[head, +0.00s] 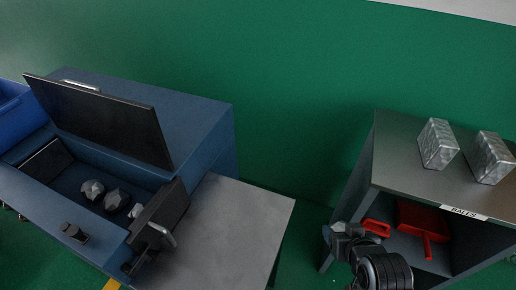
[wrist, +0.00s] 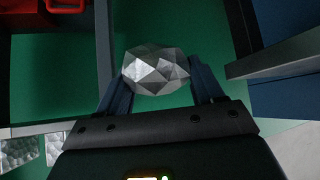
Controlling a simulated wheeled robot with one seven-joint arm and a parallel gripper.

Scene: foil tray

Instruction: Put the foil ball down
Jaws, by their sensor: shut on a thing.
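In the wrist view, a faceted silver foil ball (wrist: 155,70) sits between the two dark blue fingers of my gripper (wrist: 158,82), which is shut on it. Green floor shows beyond the ball. In the head view my arm is at the lower right, in front of the shelf unit; I cannot make out the held ball there. More foil balls (head: 117,201) lie inside the blue machine (head: 205,125) at the left, whose dark lid (head: 100,118) stands open.
A grey table (head: 225,215) beside the machine is bare. The shelf unit (head: 400,150), labelled BALES, carries two foil bales (head: 437,145) on top and red items (head: 420,225) below. A dark flap with a handle (head: 160,215) stands at the machine's right end. A blue bin (head: 15,110) is far left.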

